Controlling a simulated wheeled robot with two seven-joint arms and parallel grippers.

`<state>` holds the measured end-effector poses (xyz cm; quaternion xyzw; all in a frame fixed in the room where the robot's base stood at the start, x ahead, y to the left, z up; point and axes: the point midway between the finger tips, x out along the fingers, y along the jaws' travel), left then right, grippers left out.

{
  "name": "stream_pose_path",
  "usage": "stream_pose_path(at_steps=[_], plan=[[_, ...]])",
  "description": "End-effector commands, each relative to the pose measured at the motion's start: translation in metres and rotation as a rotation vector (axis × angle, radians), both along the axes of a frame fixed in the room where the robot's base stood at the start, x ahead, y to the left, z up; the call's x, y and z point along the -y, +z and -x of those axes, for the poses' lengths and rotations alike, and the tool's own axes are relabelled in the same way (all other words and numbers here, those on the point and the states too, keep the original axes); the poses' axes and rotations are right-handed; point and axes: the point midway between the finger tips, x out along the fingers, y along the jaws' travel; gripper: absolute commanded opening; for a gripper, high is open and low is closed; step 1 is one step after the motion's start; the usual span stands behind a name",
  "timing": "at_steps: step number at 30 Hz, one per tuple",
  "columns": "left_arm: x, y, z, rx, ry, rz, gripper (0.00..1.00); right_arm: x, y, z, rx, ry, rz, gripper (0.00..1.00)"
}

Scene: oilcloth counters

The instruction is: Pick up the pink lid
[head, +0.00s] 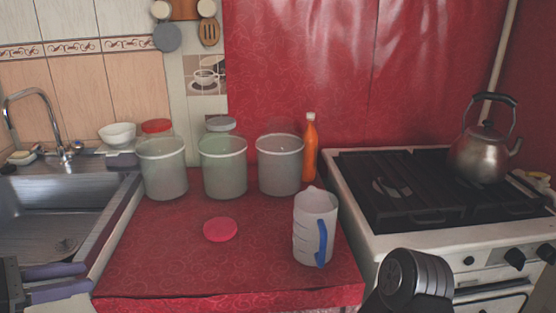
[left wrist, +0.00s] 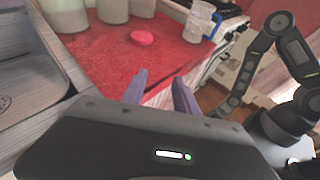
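The pink lid (head: 220,229) is a round flat disc lying on the red oilcloth counter (head: 165,250), in front of the containers. It also shows in the left wrist view (left wrist: 142,38), beyond the fingertips. My left gripper (head: 90,278) is at the lower left of the head view, over the front of the sink area and well left of the lid. Its two purple fingers are apart with nothing between them, as the left wrist view also shows (left wrist: 160,80). My right gripper cannot be made out; only dark links of my right arm show.
Several pale tubs, one of them here (head: 162,168), stand behind the lid. An orange bottle (head: 310,150) stands beside them. A measuring jug (head: 314,228) with a blue handle is right of the lid. The sink (head: 55,205) is left; the stove (head: 440,215) with a kettle (head: 484,152) is right.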

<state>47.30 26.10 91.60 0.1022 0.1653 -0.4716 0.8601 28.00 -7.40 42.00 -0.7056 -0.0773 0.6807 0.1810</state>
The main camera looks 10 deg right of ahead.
Motion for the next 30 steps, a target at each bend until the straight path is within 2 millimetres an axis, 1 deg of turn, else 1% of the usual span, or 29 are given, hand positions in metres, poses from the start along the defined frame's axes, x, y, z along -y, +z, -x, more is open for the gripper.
stream_pose_path(at_steps=[8,10,11,14,17,18,20,21,22,23,24,26,27,29,30], plan=[[0.000,0.000,0.000,0.000,0.000,0.000,0.36,0.000,0.000,0.000,0.000,0.000,0.000,0.36],[0.000,-0.003,-0.001,-0.002,-0.001,-0.004,0.36,0.000,0.000,0.000,0.000,0.000,0.000,0.36],[0.001,-0.006,-0.001,-0.004,-0.003,-0.008,0.36,0.000,0.000,0.000,0.000,0.000,0.000,0.36],[0.005,-0.032,-0.006,-0.020,-0.016,-0.046,0.36,0.000,0.000,0.000,0.000,0.000,0.000,0.36],[0.015,-0.087,-0.012,-0.043,-0.056,-0.140,0.36,0.000,0.000,0.000,0.000,0.000,0.000,0.36],[0.021,-0.118,-0.012,-0.053,-0.086,-0.196,0.36,0.000,0.000,0.000,0.000,0.000,0.000,0.36],[0.033,-0.172,-0.008,-0.062,-0.156,-0.299,0.36,0.000,0.000,0.000,0.000,0.000,0.000,0.36],[0.043,-0.212,-0.002,-0.060,-0.221,-0.381,0.36,0.000,0.000,0.000,0.000,0.000,0.000,0.36],[0.052,-0.244,0.006,-0.053,-0.284,-0.449,0.36,0.000,0.000,0.000,0.000,0.000,0.000,0.36],[0.061,-0.276,0.016,-0.038,-0.358,-0.522,0.36,0.000,0.000,0.000,0.000,0.000,0.000,0.36],[0.073,-0.317,0.033,-0.006,-0.470,-0.616,0.36,0.000,0.000,0.000,0.000,0.000,0.000,0.36],[0.091,-0.370,0.060,0.073,-0.658,-0.748,0.36,0.000,0.000,0.000,0.000,0.000,0.000,0.36],[0.103,-0.401,0.080,0.144,-0.789,-0.822,0.36,0.000,0.000,0.000,0.000,0.000,0.000,0.36],[0.121,-0.436,0.108,0.272,-0.978,-0.911,0.36,0.000,0.000,0.000,0.000,0.000,0.000,0.36],[0.132,-0.454,0.126,0.365,-1.093,-0.953,0.36,0.000,0.000,0.000,0.000,0.000,0.000,0.36]])
